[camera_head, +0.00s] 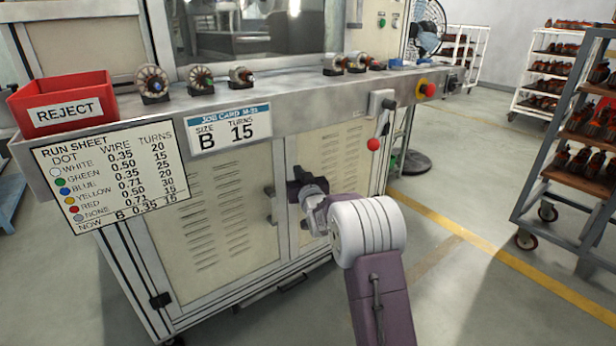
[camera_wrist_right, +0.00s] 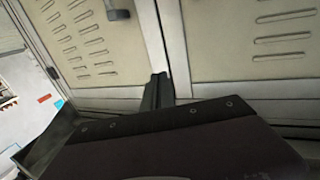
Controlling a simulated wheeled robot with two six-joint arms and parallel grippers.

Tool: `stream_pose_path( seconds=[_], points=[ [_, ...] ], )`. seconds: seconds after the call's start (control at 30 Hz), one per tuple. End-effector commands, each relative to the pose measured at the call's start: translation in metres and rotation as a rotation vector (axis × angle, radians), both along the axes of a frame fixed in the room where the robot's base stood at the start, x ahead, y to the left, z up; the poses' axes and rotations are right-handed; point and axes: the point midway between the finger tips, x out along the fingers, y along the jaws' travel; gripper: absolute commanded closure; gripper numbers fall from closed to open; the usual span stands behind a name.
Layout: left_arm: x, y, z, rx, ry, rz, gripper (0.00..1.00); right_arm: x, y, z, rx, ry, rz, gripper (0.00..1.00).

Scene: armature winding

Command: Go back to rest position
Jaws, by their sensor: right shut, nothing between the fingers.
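My right arm comes up from the bottom of the head view, and its dark gripper (camera_head: 296,190) is in front of the machine's cabinet doors, below the worktop edge. The right gripper is shut and empty. In the right wrist view the dark gripper body (camera_wrist_right: 165,135) fills the lower part, with its closed fingers (camera_wrist_right: 158,92) pointing at the seam between the cabinet doors. I cannot tell whether the fingers touch the doors. My left gripper is in neither view.
The machine cabinet (camera_head: 235,205) is close ahead. A red reject bin (camera_head: 90,84), several armatures (camera_head: 153,84), a run sheet (camera_head: 112,180) and a job card (camera_head: 228,127) are along its worktop. A wheeled rack (camera_head: 571,150) stands at right. The floor (camera_head: 470,200) between is clear.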

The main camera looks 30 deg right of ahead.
Motion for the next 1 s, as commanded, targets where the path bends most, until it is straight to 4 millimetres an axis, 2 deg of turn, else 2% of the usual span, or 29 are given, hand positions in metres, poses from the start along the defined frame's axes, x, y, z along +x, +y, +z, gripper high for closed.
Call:
stream_pose_path(
  seconds=[0.1, 0.23, 0.63, 0.67, 0.77, 0.83, 0.87, 0.9, 0.97, 1.0],
  points=[
    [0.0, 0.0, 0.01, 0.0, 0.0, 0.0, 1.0, -0.023, -0.004, 0.003, 0.002, 0.003, -0.001, 1.0],
    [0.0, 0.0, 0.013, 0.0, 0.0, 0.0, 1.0, -0.038, -0.007, 0.001, -0.001, 0.002, -0.001, 1.0],
    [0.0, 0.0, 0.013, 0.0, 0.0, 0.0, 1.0, -0.043, -0.004, 0.001, 0.0, 0.0, 0.006, 1.0],
    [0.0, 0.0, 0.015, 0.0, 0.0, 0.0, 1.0, -0.041, 0.001, 0.004, 0.0, -0.003, 0.014, 1.0],
    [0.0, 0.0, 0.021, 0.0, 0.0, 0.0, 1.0, -0.04, 0.029, 0.038, -0.013, -0.046, 0.061, 1.0],
    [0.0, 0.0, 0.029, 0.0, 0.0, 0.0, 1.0, -0.052, 0.07, 0.066, -0.01, -0.056, 0.121, 1.0],
    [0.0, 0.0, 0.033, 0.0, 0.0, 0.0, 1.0, -0.063, 0.091, 0.064, 0.003, -0.002, 0.148, 1.0],
    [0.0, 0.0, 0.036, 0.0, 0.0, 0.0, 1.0, -0.082, 0.111, 0.044, 0.025, 0.114, 0.168, 1.0],
    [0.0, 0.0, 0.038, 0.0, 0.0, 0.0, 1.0, -0.111, 0.128, 0.007, 0.05, 0.29, 0.181, 1.0],
    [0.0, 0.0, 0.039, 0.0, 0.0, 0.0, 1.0, -0.132, 0.137, -0.017, 0.063, 0.4, 0.188, 1.0]
  ],
)
